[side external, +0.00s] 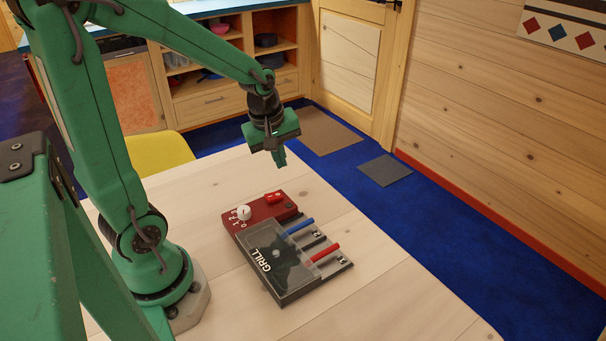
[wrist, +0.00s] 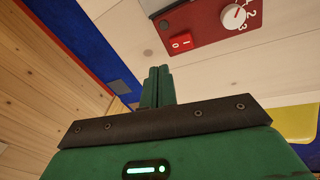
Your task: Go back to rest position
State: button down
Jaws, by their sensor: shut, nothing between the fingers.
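My gripper (side external: 279,157) hangs in the air above the far end of the table, beyond and above the red control panel, touching nothing. Its fingers are together and empty, and they also show closed in the wrist view (wrist: 158,74). The grill unit has a red panel (side external: 262,214) with a white dial (side external: 243,212) and a red switch (side external: 274,197). In the wrist view the switch (wrist: 180,42) and the dial (wrist: 234,16) show beyond the fingertips. My arm is bent and reaches out over the table from its base at the left.
The grill unit has a dark, clear cover (side external: 272,262) and two sliders, one blue (side external: 299,226) and one red (side external: 325,252). The pale wooden table (side external: 390,290) is bare around it. A yellow chair (side external: 160,153) stands at the far edge. Open shelves are behind.

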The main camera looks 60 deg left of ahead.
jog(key=s+d+r+m+t, duration=0.3)
jog(key=s+d+r+m, duration=0.6)
jog(key=m, duration=0.6)
jog(key=shift+s+r+h, duration=0.4)
jog(key=shift+s+r, duration=0.05)
jog(key=shift+r, duration=0.2)
